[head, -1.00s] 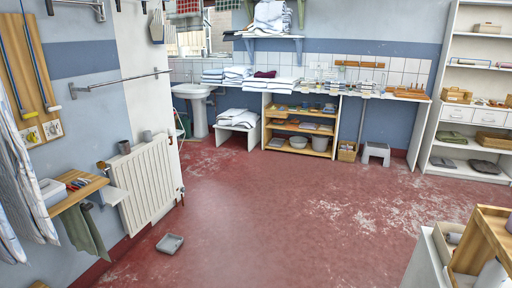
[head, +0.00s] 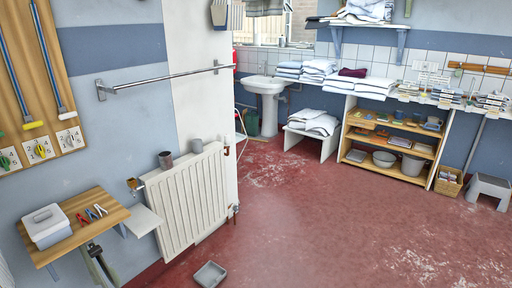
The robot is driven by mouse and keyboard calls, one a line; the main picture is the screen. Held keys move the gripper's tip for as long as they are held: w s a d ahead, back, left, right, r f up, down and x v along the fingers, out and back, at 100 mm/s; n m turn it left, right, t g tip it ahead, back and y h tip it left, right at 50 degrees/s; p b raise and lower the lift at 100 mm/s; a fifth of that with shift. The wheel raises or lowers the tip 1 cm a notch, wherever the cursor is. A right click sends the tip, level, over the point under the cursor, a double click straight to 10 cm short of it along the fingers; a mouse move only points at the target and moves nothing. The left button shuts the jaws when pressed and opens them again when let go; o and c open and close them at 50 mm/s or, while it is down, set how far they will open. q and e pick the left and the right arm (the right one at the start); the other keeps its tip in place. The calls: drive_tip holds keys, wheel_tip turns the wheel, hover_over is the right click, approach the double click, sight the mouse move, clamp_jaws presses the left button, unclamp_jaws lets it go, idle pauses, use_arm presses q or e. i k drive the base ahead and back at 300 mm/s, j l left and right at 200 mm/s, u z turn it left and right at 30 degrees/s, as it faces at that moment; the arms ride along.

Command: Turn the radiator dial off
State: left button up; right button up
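The white radiator (head: 188,205) stands against the wall at left of centre. A small brown, knob-like fitting (head: 135,184) sits at its upper left corner, and a small dark valve (head: 236,209) shows low at its right end. I cannot tell any setting on either. Neither of my grippers is in view.
A chrome rail (head: 165,80) runs above. A grey tray (head: 209,274) lies on the floor. The red floor (head: 330,235) is clear.

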sight(227, 139)
drive_tip(key=i+u, duration=0.2)
drive_tip(key=i, duration=0.4)
drive_tip(key=i+l+u, duration=0.15)
drive_tip(key=i, duration=0.5)
drive_tip(key=i+l+u, duration=0.1)
drive_tip(key=i+l, duration=0.35)
drive_tip(key=i, duration=0.2)
drive_tip(key=i+l+u, duration=0.1)
drive_tip(key=i+l, duration=0.4)
drive_tip(key=i, duration=0.2)
